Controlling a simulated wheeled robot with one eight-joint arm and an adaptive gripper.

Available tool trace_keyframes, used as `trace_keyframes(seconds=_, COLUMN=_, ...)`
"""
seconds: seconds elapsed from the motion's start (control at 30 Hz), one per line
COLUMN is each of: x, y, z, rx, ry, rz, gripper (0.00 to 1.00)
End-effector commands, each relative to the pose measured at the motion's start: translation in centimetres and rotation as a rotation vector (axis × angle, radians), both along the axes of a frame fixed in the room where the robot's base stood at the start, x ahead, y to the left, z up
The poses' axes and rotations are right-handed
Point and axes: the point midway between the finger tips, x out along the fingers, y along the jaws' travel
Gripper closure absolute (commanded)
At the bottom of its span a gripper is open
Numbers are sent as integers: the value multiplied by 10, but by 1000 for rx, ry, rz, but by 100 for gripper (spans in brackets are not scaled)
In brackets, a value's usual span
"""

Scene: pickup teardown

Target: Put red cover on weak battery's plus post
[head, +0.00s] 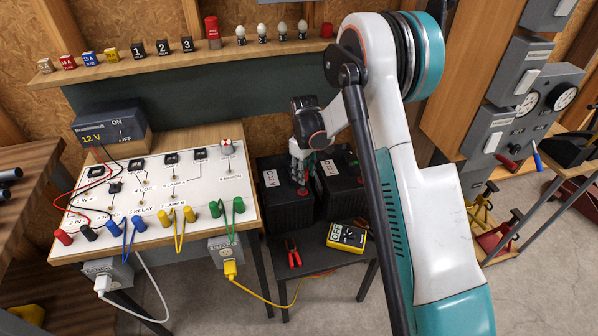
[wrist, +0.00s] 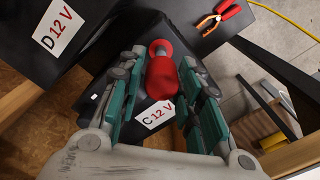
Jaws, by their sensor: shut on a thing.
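My gripper (head: 301,165) points down over the black battery marked C (head: 283,195). In the wrist view my gripper (wrist: 163,85) is shut on a red cover (wrist: 163,80), held between its green-sided fingers. A round grey top with a reddish rim (wrist: 160,47) shows at the cover's far end. The cover's red also shows below the fingers in the head view (head: 303,191). I cannot tell whether it touches a post. The battery marked C also shows in the wrist view (wrist: 157,115). A second black battery, marked D (head: 346,195), stands beside it. Nothing shows which battery is weak.
A white wiring board (head: 150,195) stands at left. A shelf (head: 180,54) with fuses, relays and bulbs runs behind.

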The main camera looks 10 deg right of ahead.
Motion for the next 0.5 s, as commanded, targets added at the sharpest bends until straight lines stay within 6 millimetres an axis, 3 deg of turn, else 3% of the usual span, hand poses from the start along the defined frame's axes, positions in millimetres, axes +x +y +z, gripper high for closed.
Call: trace_keyframes(seconds=0.5, x=0, y=0, z=-38, rx=0, ry=0, rz=1, gripper=84)
